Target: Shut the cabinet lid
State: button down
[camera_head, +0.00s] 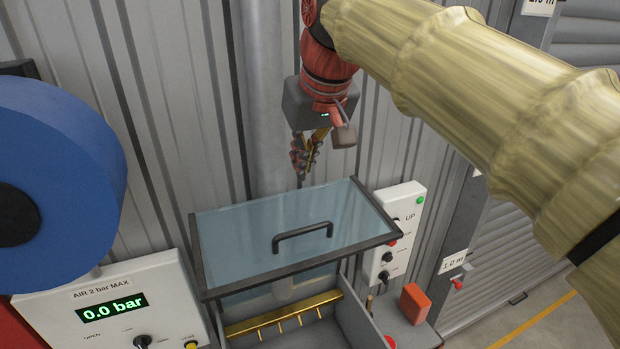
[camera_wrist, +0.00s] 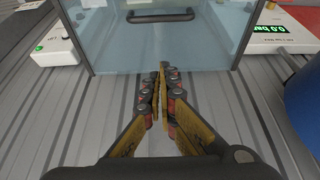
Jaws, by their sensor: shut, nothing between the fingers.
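The cabinet lid (camera_head: 235,240) is a clear bluish pane in a dark frame with a dark bar handle (camera_head: 303,232). It stands raised and tilted over the open cabinet (camera_head: 365,325), its front edge apart from the cabinet walls. My gripper (camera_head: 301,178) is shut and empty, pointing down near the lid's back edge, by the corrugated wall. In the wrist view my shut fingertips (camera_wrist: 161,66) show in front of the lid pane (camera_wrist: 160,48), with the handle (camera_wrist: 160,16) beyond. Whether the fingertips touch the lid cannot be told.
A brass rail (camera_head: 285,315) crosses the cabinet's inside. A control box (camera_head: 400,225) stands to the right, a gauge panel (camera_head: 110,305) reading 0.0 bar and a blue reel (camera_head: 75,180) to the left. A pipe (camera_head: 265,100) runs up the wall.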

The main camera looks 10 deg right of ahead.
jog(key=p, duration=0.1)
send_over(303, 238)
jog(key=w+a, duration=0.1)
jog(key=w, duration=0.2)
notch_tip(303, 238, down, 8)
jog(key=shift+s+d+f+p, duration=0.2)
jog(key=shift+s+f+p, duration=0.05)
jog(key=shift+s+f, duration=0.35)
jog(key=shift+s+d+f+p, duration=0.2)
jog(key=shift+s+f, duration=0.35)
jog(key=shift+s, duration=0.05)
jog(key=shift+s+f, duration=0.15)
jog(key=shift+s, duration=0.2)
jog(key=shift+w+f, duration=0.1)
jog(key=shift+f, duration=0.15)
jog(key=shift+f, duration=0.1)
